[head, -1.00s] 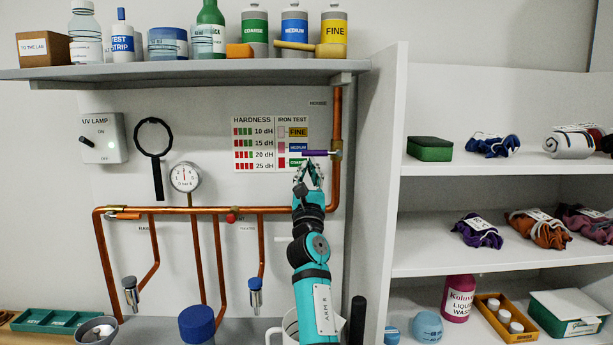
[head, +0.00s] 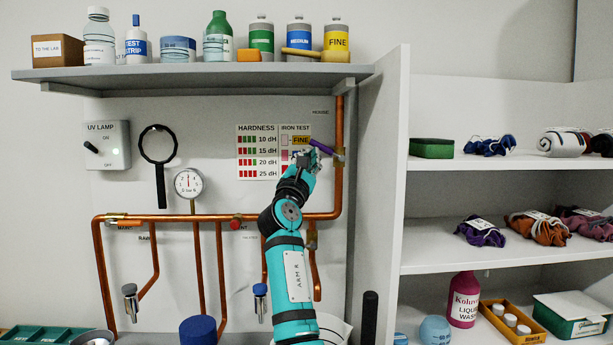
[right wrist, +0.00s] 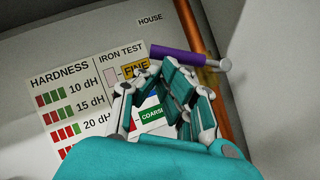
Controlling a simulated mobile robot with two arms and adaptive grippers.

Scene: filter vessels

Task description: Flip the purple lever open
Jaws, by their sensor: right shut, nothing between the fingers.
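The purple lever (head: 323,147) is on a brass valve on the vertical copper pipe, right of the test chart. In the head view it is tilted, its free left end higher than its pivot end. It also shows in the right wrist view (right wrist: 178,55), running from the valve across the chart's right edge. My right gripper (head: 306,158) is shut and empty, just below and left of the lever. In the right wrist view its fingertips (right wrist: 168,75) are close under the lever; I cannot tell whether they touch it. My left gripper is not in view.
A shelf (head: 200,76) with bottles and cans hangs above the pipes. A white shelf unit's side wall (head: 378,200) stands close right of the lever. The copper pipe (head: 180,217) runs below. The chart (head: 259,152) lies flat on the wall behind.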

